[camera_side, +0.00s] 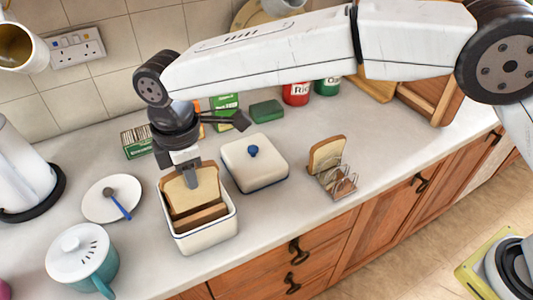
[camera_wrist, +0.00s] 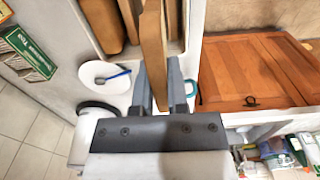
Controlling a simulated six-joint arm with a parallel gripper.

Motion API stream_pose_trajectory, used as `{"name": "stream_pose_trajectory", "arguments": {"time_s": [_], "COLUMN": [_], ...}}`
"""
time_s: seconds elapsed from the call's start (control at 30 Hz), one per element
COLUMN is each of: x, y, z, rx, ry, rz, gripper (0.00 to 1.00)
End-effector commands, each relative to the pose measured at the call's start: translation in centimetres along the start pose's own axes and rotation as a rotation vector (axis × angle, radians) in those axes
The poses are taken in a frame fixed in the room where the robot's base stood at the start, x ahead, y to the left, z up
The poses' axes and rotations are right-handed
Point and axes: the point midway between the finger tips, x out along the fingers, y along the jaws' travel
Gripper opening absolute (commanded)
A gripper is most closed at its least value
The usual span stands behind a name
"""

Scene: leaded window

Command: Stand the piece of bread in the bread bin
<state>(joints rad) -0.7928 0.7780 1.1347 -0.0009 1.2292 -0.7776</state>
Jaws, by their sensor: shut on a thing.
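The bread bin (camera_side: 208,240) is a white, open box with a blue rim on the counter. My gripper (camera_side: 192,180) is above it, pointing down and shut on the piece of bread (camera_side: 188,196), a pale slice with a brown crust. The slice is upright, its top above the rim; its lower part is hidden, so I cannot tell whether it touches the bottom. Other slices (camera_side: 201,217) stand in the bin in front of it. In the wrist view the held slice (camera_wrist: 153,45) is edge-on between my fingers, with bin slices (camera_wrist: 103,22) to its left.
The white lid (camera_side: 253,168) with a blue knob lies right of the bin. A wire toast rack (camera_side: 338,183) holding a slice (camera_side: 325,155) is farther right. A plate with a spoon (camera_side: 112,199) and a teal pot (camera_side: 83,262) are on the left.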

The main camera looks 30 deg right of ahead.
Motion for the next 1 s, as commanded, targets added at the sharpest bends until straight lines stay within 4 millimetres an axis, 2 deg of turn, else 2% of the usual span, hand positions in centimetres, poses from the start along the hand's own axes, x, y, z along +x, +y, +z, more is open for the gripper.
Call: {"name": "stream_pose_trajectory", "arguments": {"time_s": [0.4,0.77,1.0], "x": [5.2,6.3,8.8], "y": [0.0,0.0,0.0], "z": [0.0,0.0,0.0], "rx": [0.000,0.000,0.000], "ry": [-0.001,-0.001,-0.002], "rz": [-0.002,-0.001,-0.002], "gripper": [0.00,0.00,0.00]}}
